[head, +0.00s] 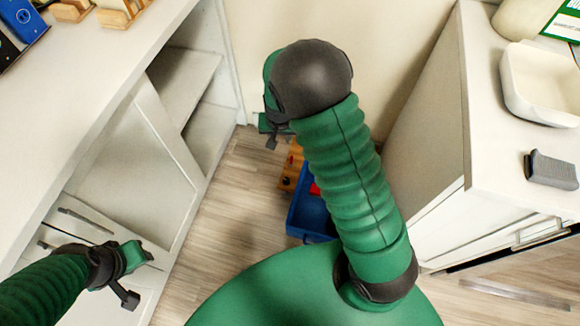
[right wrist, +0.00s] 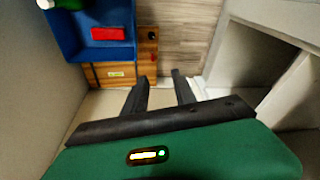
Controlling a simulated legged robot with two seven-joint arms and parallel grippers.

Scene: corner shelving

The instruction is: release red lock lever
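A wooden box (head: 290,168) with small red parts sits low on the floor, partly hidden by my right arm. In the right wrist view, the wooden box (right wrist: 110,74) shows a yellow label, a dark round part and a small red mark (right wrist: 153,57) at its right end. I cannot make out whether that mark is the red lock lever. My right gripper (right wrist: 160,84) is open and empty, its two dark fingers apart and pointing towards the box's right end. My left gripper (head: 138,268) is by the left cabinet's drawers, and its fingers are unclear.
A blue bin (head: 309,218) with a red block (right wrist: 108,33) inside stands against the wooden box. White cabinets flank a narrow floor gap (head: 240,200). The right counter holds a white tray (head: 540,85) and a grey object (head: 552,170). Open shelves (head: 185,85) are at left.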

